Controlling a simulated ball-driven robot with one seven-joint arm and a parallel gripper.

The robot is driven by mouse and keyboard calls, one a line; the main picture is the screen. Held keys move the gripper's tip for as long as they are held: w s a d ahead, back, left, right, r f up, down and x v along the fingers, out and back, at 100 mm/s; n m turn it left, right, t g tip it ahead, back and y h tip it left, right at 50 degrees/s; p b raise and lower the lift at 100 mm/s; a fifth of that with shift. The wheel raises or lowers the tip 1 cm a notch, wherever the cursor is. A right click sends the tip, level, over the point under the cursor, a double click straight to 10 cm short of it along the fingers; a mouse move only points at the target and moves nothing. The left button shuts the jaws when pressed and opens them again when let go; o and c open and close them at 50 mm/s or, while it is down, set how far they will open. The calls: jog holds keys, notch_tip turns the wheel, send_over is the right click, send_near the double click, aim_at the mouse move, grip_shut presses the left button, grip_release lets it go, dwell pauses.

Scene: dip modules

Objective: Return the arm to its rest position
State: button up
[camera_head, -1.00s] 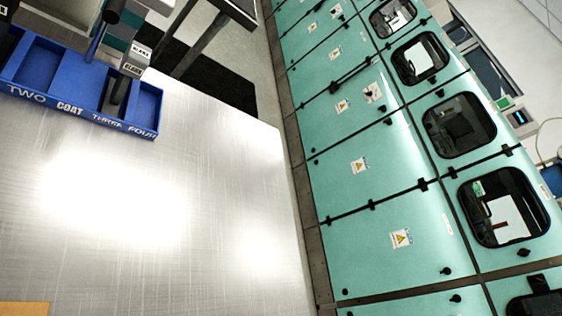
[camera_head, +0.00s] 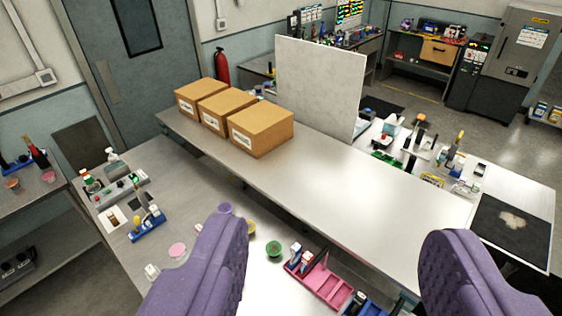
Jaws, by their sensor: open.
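My gripper (camera_head: 335,265) shows at the bottom of the view as two purple padded fingers set wide apart. It is open, and nothing is between the fingers that I can see it holding. It is in the air above the steel tables. No part of a rest mount shows, and most of my arm is out of view.
A pink tray (camera_head: 322,287), a green round dish (camera_head: 274,249) and a blue rack (camera_head: 148,228) lie nearer. The long table's right part is clear.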

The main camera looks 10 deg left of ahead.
jog(key=shift+w+f, duration=0.1)
notch_tip(320, 180, down, 26)
jog(key=b, duration=2.6)
jog(key=shift+f, duration=0.1)
